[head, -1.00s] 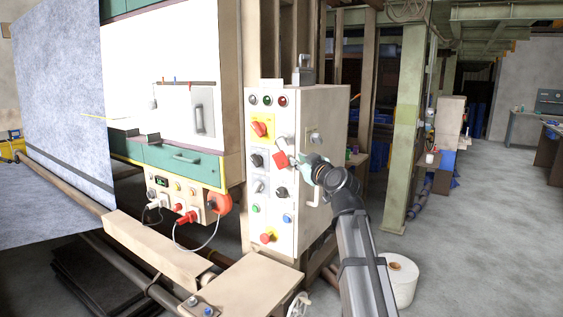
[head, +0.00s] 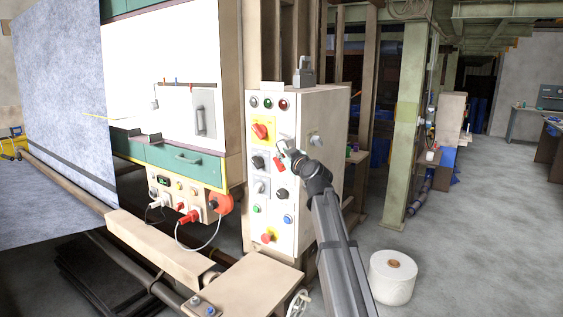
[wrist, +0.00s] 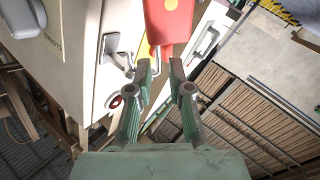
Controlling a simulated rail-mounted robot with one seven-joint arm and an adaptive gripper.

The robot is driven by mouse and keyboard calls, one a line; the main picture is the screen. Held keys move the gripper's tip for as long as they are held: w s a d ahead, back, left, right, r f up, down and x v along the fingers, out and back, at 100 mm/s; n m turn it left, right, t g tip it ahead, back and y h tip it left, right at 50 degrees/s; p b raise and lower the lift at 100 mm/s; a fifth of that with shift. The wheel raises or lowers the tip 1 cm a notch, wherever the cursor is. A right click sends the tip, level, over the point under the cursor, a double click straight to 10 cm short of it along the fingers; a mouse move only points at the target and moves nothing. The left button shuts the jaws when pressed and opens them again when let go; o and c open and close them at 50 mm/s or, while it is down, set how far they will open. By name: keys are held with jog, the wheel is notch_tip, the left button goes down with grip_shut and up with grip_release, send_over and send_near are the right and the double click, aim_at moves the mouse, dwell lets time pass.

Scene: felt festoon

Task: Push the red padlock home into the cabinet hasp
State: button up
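The red padlock (head: 278,165) is small and tilted in the head view, against the front of the pale cabinet (head: 308,235). My gripper (head: 286,150) is right by it, at its upper right, in front of the panel. In the wrist view the padlock's red body (wrist: 168,20) lies at the top, just past the tips of my gripper (wrist: 160,66). A thin grey bar, seemingly its shackle, shows near the tips. The fingers stand a little apart; whether they clamp the padlock I cannot tell. I cannot make out how the shackle sits in the hasp.
A red-on-yellow rotary switch (head: 260,131) and several knobs and buttons crowd the panel. A red emergency button (head: 268,238) is lower down. A socket box (head: 187,195) with cables hangs at left. A white roll (head: 392,278) stands on the floor; the floor to its right is clear.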

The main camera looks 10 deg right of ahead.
jog(key=p+x, duration=0.2)
jog(key=x, duration=0.3)
jog(key=shift+w+d+p, duration=0.15)
jog(key=shift+p, duration=0.15)
grip_shut()
